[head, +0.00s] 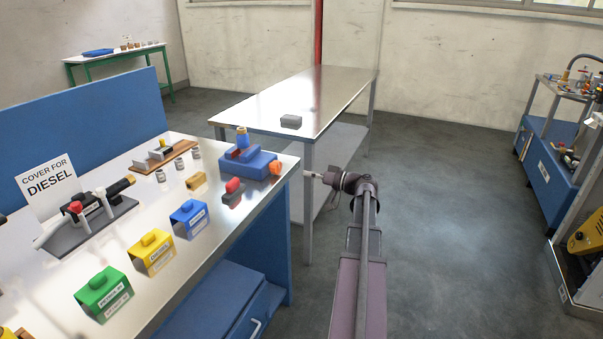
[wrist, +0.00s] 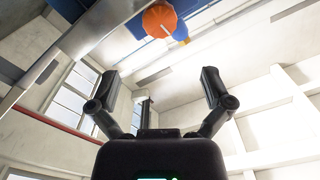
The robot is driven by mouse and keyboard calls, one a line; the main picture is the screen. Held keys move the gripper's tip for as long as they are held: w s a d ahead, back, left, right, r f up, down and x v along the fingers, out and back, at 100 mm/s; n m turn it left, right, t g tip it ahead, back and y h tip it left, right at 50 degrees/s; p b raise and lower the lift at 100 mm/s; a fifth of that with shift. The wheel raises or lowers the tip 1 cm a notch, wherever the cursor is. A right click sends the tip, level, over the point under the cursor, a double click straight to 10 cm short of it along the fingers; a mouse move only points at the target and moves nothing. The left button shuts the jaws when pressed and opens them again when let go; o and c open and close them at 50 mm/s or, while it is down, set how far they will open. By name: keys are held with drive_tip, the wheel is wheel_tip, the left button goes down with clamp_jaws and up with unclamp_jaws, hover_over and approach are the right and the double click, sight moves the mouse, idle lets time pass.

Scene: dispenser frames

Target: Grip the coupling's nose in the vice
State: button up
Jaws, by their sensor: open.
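The blue vice (head: 262,165) stands at the right end of the metal-topped bench, with an orange knob (head: 276,168) on its right side. A small part with a blue band and a tan top (head: 242,138) stands upright at the vice's back; it may be the coupling, and I cannot tell if the jaws touch it. My gripper (head: 312,175) is just off the bench's right end, right of the vice and apart from it. In the wrist view my gripper (wrist: 160,78) is open and empty, with the orange knob (wrist: 160,20) beyond its fingers.
Blue (head: 188,219), yellow (head: 152,253) and green (head: 103,294) covers line the bench front. A grey block with a red knob (head: 233,190) lies before the vice. A steel table (head: 270,105) with a grey block (head: 291,121) stands behind.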

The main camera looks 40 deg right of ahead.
sight(279, 168)
drive_tip(key=shift+s, duration=0.15)
idle(0.3)
drive_tip(key=shift+s+d+f+n, duration=0.1)
drive_tip(key=shift+s+n, duration=0.2)
drive_tip(key=shift+n, duration=0.6)
drive_tip(key=shift+s+d+f+n, duration=0.15)
drive_tip(key=shift+s+n, duration=0.2)
drive_tip(key=shift+n, duration=0.55)
drive_tip(key=shift+s+d+r+n, duration=0.1)
drive_tip(key=shift+s+n, duration=0.2)
drive_tip(key=shift+n, duration=0.6)
drive_tip(key=shift+w, duration=0.1)
drive_tip(key=x, duration=1.3)
drive_tip(key=shift+w+a, duration=0.2)
drive_tip(key=shift+w, duration=0.1)
drive_tip(key=c, duration=1.1)
